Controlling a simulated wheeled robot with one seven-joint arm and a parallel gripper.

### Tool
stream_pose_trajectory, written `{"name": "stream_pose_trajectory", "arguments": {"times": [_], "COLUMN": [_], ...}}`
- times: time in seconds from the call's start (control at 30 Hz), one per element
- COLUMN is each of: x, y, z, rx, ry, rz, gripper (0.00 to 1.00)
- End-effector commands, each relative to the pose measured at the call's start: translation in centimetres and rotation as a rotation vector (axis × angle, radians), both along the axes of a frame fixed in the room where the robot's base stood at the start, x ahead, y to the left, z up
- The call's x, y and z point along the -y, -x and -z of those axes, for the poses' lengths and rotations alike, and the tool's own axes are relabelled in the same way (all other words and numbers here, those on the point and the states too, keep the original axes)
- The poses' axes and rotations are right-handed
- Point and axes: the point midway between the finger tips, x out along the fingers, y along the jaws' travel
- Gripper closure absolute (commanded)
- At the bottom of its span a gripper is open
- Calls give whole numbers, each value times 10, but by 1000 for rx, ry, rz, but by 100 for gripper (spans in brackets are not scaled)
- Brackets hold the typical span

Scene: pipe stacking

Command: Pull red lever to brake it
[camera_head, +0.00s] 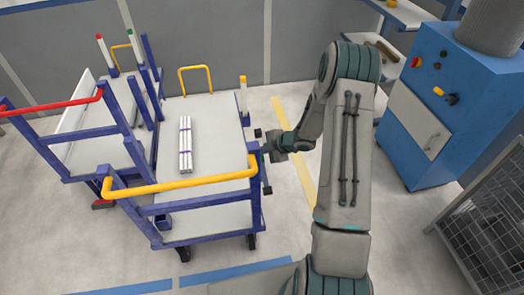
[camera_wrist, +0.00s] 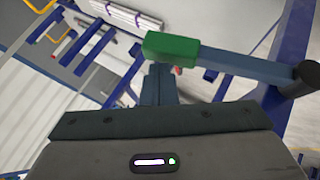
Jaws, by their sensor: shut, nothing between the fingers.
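The red lever is mostly hidden; only a small red patch (camera_wrist: 178,70) shows in the wrist view, beside my fingertips and just under a green block. That green block (camera_wrist: 171,46) is the end of a blue-grey lever bar (camera_wrist: 245,66), which runs right to a dark round end. My gripper (camera_wrist: 160,72) is shut and empty, its fingertips close below the green block; I cannot tell whether they touch it or the red part. In the head view my gripper (camera_head: 262,147) is at the right side of the blue cart (camera_head: 215,112). No lever colour is visible there.
A bundle of pipes (camera_head: 185,145) lies on the cart's white top. A yellow handle (camera_head: 180,186) crosses its near end. A second cart with a red handle (camera_head: 52,105) stands at left. A blue cabinet (camera_head: 420,95) and wire cage (camera_head: 492,215) stand at right.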

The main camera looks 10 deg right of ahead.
Motion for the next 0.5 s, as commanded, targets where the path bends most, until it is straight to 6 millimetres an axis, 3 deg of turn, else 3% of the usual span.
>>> {"name": "stream_pose_trajectory", "arguments": {"times": [0.17, 0.37, 0.5], "x": [2, -9, 8], "y": [2, 9, 15], "z": [-7, -45, -64], "rx": [-5, 3, 7], "ry": [8, 4, 5], "rz": [7, -1, 2], "gripper": [100, 100, 100]}}
